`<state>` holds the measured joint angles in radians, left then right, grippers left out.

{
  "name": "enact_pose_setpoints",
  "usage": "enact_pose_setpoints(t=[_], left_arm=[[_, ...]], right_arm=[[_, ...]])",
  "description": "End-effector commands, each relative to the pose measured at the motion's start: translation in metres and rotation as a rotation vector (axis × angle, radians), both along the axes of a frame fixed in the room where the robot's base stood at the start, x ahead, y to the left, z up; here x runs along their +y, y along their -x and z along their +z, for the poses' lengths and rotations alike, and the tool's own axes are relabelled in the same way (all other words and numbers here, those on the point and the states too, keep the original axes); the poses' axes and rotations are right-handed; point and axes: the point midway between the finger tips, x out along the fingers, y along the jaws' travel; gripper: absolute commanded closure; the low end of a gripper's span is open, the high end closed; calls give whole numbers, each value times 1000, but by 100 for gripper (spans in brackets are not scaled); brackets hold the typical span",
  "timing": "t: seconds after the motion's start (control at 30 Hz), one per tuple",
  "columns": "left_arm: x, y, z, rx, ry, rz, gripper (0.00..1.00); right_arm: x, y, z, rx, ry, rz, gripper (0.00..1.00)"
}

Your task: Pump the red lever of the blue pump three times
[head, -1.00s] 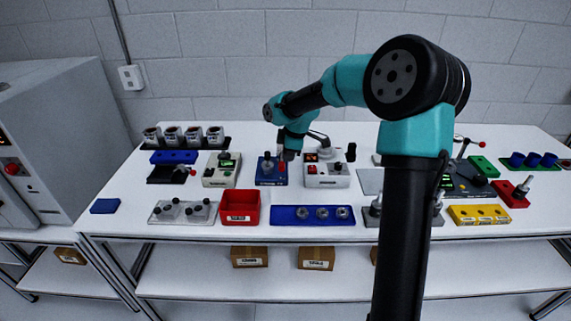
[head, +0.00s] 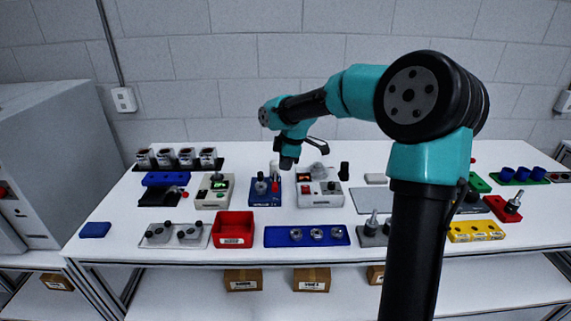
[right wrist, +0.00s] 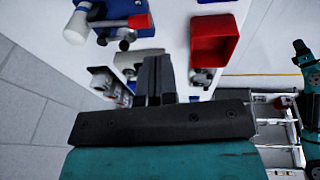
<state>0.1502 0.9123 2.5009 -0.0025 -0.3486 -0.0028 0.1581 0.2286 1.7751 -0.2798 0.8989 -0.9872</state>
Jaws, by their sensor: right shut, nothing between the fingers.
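The blue pump (head: 258,192) stands in the middle of the table, with a dark round knob and a pale post on it. Its red lever (head: 275,187) shows small at the pump's right side. My left gripper is not in view.
A red bin (head: 235,238) stands in front of the pump. A white box with a red switch (head: 320,199) is close on its right, and a beige device (head: 215,200) on its left. A blue tray with several metal parts (head: 280,238) lies in front.

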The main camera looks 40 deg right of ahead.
Motion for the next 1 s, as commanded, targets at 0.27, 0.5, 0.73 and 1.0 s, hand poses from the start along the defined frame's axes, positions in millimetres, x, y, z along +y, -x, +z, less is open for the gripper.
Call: enact_pose_setpoints(t=[0.27,0.5,0.73,1.0], left_arm=[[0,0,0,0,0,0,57],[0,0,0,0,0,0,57],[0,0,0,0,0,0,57],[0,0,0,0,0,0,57]], right_arm=[[-5,-7,5,12,-7,-5,100],[-19,-29,24,59,-38,-5,100],[-27,-41,39,94,-68,3,100],[-27,-42,40,99,-72,4,100]])
